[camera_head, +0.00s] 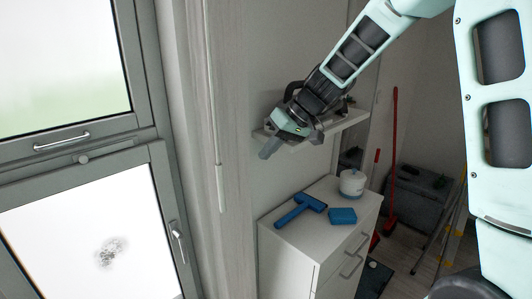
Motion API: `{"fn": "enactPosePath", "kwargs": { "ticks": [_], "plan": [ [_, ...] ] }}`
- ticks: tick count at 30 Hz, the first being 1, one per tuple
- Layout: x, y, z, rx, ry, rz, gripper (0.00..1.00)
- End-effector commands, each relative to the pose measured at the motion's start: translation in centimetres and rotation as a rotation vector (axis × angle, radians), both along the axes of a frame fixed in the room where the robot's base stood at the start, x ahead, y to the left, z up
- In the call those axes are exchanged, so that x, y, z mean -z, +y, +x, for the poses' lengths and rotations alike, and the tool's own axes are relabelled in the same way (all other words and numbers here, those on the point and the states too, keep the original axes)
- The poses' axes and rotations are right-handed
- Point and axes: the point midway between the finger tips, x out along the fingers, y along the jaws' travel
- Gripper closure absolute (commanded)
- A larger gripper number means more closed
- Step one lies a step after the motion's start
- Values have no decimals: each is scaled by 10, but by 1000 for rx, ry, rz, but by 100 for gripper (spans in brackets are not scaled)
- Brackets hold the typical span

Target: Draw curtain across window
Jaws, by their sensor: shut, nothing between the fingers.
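The window (60,60) fills the left side, with a grey frame, an upper pane with a bar handle and a lower pane with a dark smudge. The pale grey curtain (230,130) hangs gathered in folds just right of the window, and the glass is uncovered. A thin wand (219,185) with a thicker white lower end hangs in front of the curtain. My gripper (264,152) is to the right of the wand and curtain, above the cabinet and near the wall shelf. It is shut and empty. No contact with the curtain shows.
A white cabinet (285,262) below my gripper carries a blue squeegee (300,210), a blue sponge (342,216) and a white pot (352,183). A wall shelf (345,122) is behind my wrist. A red-handled broom (392,160) and a grey bin (418,200) stand at the right.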

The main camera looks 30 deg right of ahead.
Motion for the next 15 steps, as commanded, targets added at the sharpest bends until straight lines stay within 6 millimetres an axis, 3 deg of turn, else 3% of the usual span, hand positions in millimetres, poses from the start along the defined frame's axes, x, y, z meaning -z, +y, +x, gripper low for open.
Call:
{"fn": "enactPosePath", "kwargs": {
  "ticks": [12, 15],
  "plan": [
    [66, 44, 25, -1, 8, -1, 100],
    [63, 60, 24, -3, 4, -1, 100]
  ]
}}
